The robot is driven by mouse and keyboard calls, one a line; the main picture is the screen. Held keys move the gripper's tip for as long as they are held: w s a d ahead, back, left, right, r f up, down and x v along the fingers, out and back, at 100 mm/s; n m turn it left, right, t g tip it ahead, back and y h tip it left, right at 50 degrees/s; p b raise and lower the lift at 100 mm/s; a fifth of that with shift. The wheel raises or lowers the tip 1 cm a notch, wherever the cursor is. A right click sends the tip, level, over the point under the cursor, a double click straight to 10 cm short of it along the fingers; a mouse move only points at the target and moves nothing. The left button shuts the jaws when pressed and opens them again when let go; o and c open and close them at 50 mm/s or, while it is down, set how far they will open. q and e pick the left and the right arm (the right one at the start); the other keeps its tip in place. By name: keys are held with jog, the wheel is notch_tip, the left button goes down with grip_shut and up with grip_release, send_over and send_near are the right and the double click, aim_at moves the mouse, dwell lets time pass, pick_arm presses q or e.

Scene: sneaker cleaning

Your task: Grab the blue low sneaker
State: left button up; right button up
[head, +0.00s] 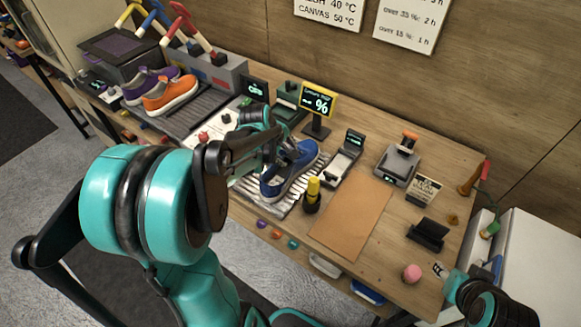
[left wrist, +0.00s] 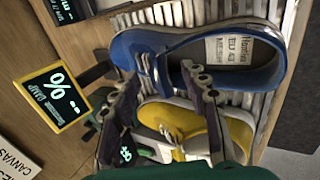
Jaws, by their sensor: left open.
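The blue low sneaker (head: 291,170) with a white sole lies on a slatted rack (head: 283,208) in the middle of the bench. In the left wrist view the blue sneaker (left wrist: 133,48) lies across the top, with a label inside its opening. My left gripper (head: 268,150) is just left of the sneaker, partly hidden by my own arm. In the left wrist view its fingers (left wrist: 160,73) are spread and empty, with the tips close to the sneaker's near side. Contact cannot be told. Part of my right arm (head: 485,300) shows at the lower right; its jaws are unclear.
A yellow shoe (left wrist: 238,132) lies beside the blue one, partly behind my fingers. A % display (head: 317,105) stands behind the rack. A yellow-topped bottle (head: 312,192) stands at the sneaker's right. Purple (head: 140,88) and orange (head: 170,95) sneakers sit at the left. A brown mat (head: 352,215) is bare.

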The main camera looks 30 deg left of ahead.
pick_arm(q)
jog(key=x, duration=0.3)
jog(key=shift+b, duration=0.35)
grip_shut()
